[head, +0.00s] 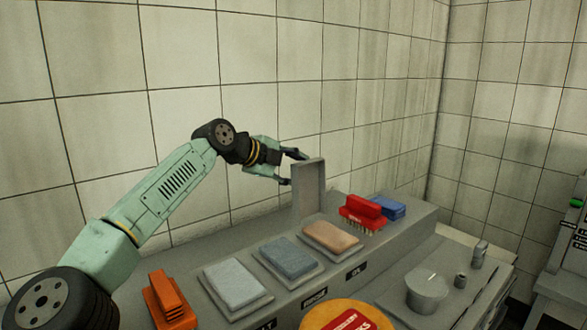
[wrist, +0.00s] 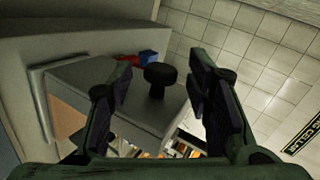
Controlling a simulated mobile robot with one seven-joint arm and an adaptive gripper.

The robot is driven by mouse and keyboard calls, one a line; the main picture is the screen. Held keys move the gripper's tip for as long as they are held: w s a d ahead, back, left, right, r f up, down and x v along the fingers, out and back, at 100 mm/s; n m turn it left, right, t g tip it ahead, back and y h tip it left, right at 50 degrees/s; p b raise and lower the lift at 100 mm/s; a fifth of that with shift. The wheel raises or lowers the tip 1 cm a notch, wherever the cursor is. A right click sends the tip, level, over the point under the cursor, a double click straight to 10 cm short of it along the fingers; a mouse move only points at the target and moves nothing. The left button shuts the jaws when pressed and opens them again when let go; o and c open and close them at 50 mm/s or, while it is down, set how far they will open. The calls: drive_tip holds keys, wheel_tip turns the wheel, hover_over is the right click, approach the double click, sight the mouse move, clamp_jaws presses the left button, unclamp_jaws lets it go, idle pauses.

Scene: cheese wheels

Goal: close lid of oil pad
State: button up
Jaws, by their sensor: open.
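The oil pad (head: 331,236) is a tan slab in a grey tray, third in a row, above a label reading OIL. Its grey lid (head: 309,190) stands upright behind it, raised open. My gripper (head: 292,168) is open just left of the lid, at its back side. In the wrist view, the lid (wrist: 130,115) lies ahead, with a black knob (wrist: 160,76) showing between the two spread fingers of my gripper (wrist: 163,88). The fingers look apart from the knob. A strip of tan pad shows at the left edge of the wrist view.
A blue-grey pad (head: 288,257) and a paler pad (head: 233,284) sit left of the oil pad. A red brush (head: 362,212) and blue block (head: 388,207) stand to its right. An orange brush (head: 168,297) is front left. The tiled wall rises close behind.

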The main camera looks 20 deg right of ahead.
drive_tip(key=shift+c, duration=0.5)
clamp_jaws()
